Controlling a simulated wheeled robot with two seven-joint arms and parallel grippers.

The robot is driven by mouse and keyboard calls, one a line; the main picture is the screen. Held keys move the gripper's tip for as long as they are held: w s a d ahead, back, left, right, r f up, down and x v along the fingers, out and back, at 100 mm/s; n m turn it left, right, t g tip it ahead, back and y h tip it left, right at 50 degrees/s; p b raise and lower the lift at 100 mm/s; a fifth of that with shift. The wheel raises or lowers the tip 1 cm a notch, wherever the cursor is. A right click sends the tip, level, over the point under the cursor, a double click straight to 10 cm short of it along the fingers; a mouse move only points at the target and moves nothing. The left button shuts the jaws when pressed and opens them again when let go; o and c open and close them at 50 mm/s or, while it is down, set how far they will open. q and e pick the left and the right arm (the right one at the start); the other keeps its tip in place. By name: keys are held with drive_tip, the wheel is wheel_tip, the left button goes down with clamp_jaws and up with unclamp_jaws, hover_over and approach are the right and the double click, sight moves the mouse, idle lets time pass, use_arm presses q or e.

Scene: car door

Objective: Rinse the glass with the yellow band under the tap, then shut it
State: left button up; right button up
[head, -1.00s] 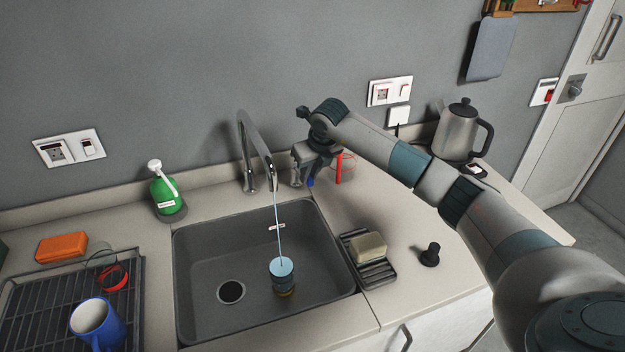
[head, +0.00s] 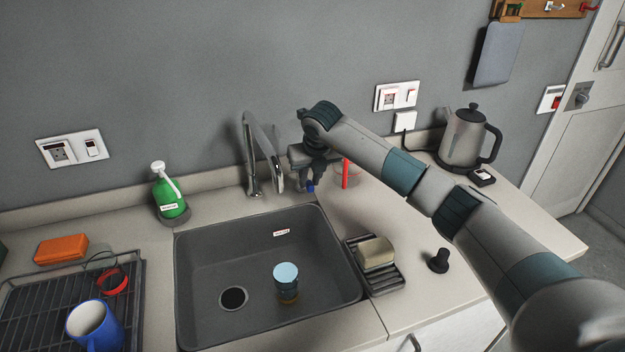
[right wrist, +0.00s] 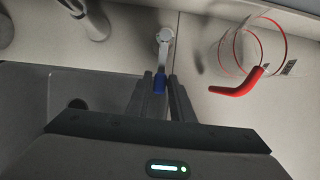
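The glass with the yellow band (head: 288,292) stands in the sink (head: 220,265), right of the drain. My right gripper (head: 310,180) is at the tap's right side. In the right wrist view the fingers (right wrist: 161,85) are close together on either side of the blue-tipped tap lever (right wrist: 163,50), and seem closed on it. My left gripper is out of view.
A glass with a red band and red handle (right wrist: 235,90) stands close beside my right gripper. A soap dish (head: 385,280), black stopper (head: 438,262) and kettle (head: 462,140) are at right. A soap bottle (head: 168,195), drying rack (head: 40,310) and blue mug (head: 95,328) are at left.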

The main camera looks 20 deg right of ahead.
drive_tip(key=shift+o, duration=0.9)
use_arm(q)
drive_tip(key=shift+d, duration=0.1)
use_arm(e)
drive_tip(key=shift+s+r, duration=0.15)
drive_tip(key=shift+r, duration=0.35)
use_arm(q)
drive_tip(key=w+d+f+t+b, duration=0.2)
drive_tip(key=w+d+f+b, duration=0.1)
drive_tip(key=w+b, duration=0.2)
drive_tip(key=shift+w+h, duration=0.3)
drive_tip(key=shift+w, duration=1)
use_arm(e)
drive_tip(key=v, duration=1.6)
drive_tip(key=shift+r, duration=0.2)
drive_tip(key=shift+r, duration=0.1)
